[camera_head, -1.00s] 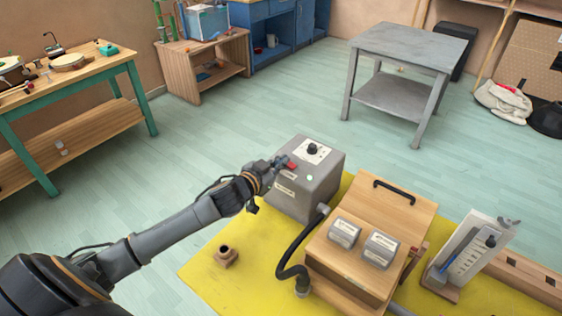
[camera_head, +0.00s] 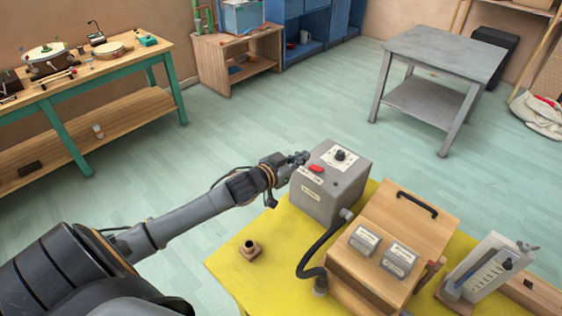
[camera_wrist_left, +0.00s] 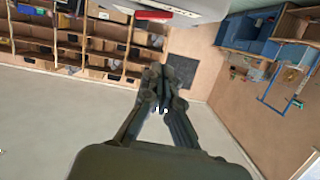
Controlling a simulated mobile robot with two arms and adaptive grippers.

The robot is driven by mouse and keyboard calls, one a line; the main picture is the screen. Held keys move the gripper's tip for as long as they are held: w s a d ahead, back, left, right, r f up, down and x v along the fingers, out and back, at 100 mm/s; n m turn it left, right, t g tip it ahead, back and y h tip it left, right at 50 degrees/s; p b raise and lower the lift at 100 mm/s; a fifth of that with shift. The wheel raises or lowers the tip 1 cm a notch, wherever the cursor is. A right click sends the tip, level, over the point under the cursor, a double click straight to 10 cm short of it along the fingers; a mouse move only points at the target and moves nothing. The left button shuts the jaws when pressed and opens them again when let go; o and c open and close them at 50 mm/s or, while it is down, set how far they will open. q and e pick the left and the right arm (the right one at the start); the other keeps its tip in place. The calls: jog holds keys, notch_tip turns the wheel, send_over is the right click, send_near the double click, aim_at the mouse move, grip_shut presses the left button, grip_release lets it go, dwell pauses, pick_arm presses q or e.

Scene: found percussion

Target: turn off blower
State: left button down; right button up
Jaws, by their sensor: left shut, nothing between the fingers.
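The blower is a grey box (camera_head: 325,196) on the yellow table, with a red switch (camera_head: 317,169) and a black knob (camera_head: 340,155) on its top. My left gripper (camera_head: 302,157) is shut and empty beside the box's upper left edge, just off the red switch. In the left wrist view the shut fingers (camera_wrist_left: 160,103) meet in mid-picture. The box's edge (camera_wrist_left: 185,8) and the red switch (camera_wrist_left: 154,15) show at the top, apart from the fingertips. My right gripper is not in view.
A black hose (camera_head: 308,258) runs from the box to a wooden box (camera_head: 415,225) with a handle. A small wooden block (camera_head: 250,251) stands on the yellow tabletop (camera_head: 228,276). A gauge stand (camera_head: 482,268) is at right. Open floor lies behind.

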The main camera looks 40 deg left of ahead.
pick_arm(q)
jog(key=b+v, duration=0.1)
jog(key=v, duration=0.6)
jog(key=shift+s+a, duration=0.3)
jog(key=shift+f, duration=0.1)
